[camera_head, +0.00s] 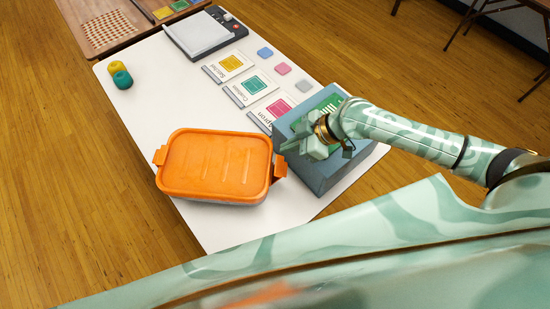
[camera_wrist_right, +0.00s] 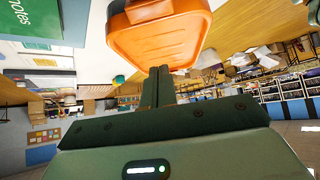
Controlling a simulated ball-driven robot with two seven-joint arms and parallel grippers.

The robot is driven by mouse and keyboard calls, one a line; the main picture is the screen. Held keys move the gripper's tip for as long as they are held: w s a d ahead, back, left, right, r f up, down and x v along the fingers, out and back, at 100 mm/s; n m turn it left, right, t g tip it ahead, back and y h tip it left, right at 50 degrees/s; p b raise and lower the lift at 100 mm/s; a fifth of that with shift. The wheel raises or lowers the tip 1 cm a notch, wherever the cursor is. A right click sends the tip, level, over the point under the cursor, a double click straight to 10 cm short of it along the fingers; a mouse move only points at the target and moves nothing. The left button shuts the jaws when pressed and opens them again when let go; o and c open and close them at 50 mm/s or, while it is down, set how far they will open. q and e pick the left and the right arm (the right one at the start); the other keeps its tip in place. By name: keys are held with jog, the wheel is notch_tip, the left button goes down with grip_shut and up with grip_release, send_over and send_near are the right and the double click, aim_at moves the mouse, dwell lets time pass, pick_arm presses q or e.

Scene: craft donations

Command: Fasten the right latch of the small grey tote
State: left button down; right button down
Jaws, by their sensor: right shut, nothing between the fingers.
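The small grey tote (camera_head: 240,201) stands on the white table with its orange lid (camera_head: 213,160) on top; only a strip of grey body shows below the lid. Its right latch (camera_head: 281,167) is an orange tab jutting outward from the lid's right side, and the left latch (camera_head: 160,155) juts out likewise. My right gripper (camera_head: 287,147) is shut and empty, just above and right of the right latch, apart from it as far as I can tell. In the right wrist view its closed fingers (camera_wrist_right: 159,84) point at the orange lid (camera_wrist_right: 165,45). My left gripper is not in view.
A blue-grey box (camera_head: 325,178) with green contents stands right of the tote, beneath my right wrist. Label cards (camera_head: 231,64), coloured tiles, a scale (camera_head: 205,36) and yellow and teal spools (camera_head: 122,79) lie farther back. The table's left middle is clear.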

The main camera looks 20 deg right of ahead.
aim_at(276, 165)
jog(key=b+x, duration=0.1)
jog(key=x, duration=0.9)
jog(key=shift+a, duration=0.1)
jog(key=d, duration=0.1)
jog(key=s+d+f, duration=0.1)
jog(key=shift+s+d+f, duration=0.15)
jog(key=shift+d+f, duration=0.05)
jog(key=shift+d, duration=0.15)
jog(key=shift+s+d+f, duration=0.15)
jog(key=shift+d, duration=0.2)
